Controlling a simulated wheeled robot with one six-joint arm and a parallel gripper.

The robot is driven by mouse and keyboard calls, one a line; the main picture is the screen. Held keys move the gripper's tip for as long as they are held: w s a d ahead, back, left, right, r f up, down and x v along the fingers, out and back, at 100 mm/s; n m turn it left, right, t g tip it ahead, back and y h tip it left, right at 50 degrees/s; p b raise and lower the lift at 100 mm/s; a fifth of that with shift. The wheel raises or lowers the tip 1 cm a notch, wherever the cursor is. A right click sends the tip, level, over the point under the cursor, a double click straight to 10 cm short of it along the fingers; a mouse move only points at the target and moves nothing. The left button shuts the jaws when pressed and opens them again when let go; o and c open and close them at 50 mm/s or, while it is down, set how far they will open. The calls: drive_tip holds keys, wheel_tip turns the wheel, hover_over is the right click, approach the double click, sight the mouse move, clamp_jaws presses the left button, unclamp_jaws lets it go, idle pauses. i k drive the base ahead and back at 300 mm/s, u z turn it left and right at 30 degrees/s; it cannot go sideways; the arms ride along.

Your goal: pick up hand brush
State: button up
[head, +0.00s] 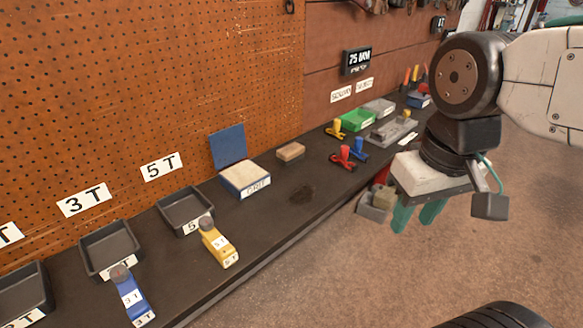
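A small tan block with a darker underside (290,152) lies on the dark bench, behind a dark patch of loose bits (302,193). It may be the hand brush, but it is too small to tell, and no other thing is plainly a brush. My gripper (417,217) hangs at the right, over the floor in front of the bench. Its two teal fingers point down with a gap between them, and nothing shows between them. It is apart from the block, well to its right.
A labelled box with a raised blue lid (242,180) stands left of the block. Black trays (108,250), a yellow tool (218,243) and a blue tool (132,295) lie further left. Red clamps (345,158) and a green bin (358,120) stand right. The bench front edge (262,262) is clear.

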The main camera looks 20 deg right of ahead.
sight(287, 155)
drive_tip(key=k, duration=0.8)
drive_tip(key=z, duration=0.85)
drive_tip(key=i, duration=1.5)
drive_tip(key=u, duration=0.65)
drive_tip(key=i, duration=0.8)
drive_tip(key=u, duration=0.75)
